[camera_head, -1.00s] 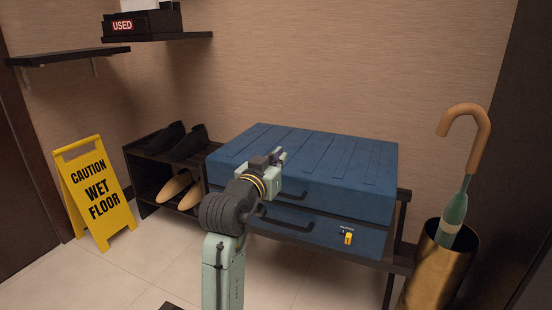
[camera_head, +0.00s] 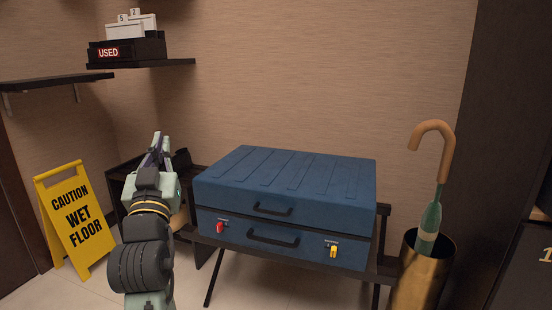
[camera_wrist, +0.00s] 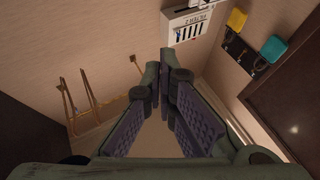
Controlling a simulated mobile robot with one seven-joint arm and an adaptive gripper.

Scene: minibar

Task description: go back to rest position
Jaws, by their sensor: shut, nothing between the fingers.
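My gripper (camera_head: 157,140) is at the left of the head view, raised and pointing up, in front of the shoe rack and left of the blue suitcase (camera_head: 290,180). It is apart from the suitcase and holds nothing. In the wrist view my gripper's fingers (camera_wrist: 165,62) come together at the tips with nothing between them. The suitcase lies closed on a dark luggage rack (camera_head: 345,262), with two handles and a red and a yellow latch on its front.
A yellow wet floor sign (camera_head: 75,215) stands at the left. A brass umbrella stand (camera_head: 420,270) with an umbrella (camera_head: 432,150) is at the right. Wall shelves (camera_head: 150,64) hold a USED box (camera_head: 125,50). My arm partly hides the shoe rack (camera_head: 115,185).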

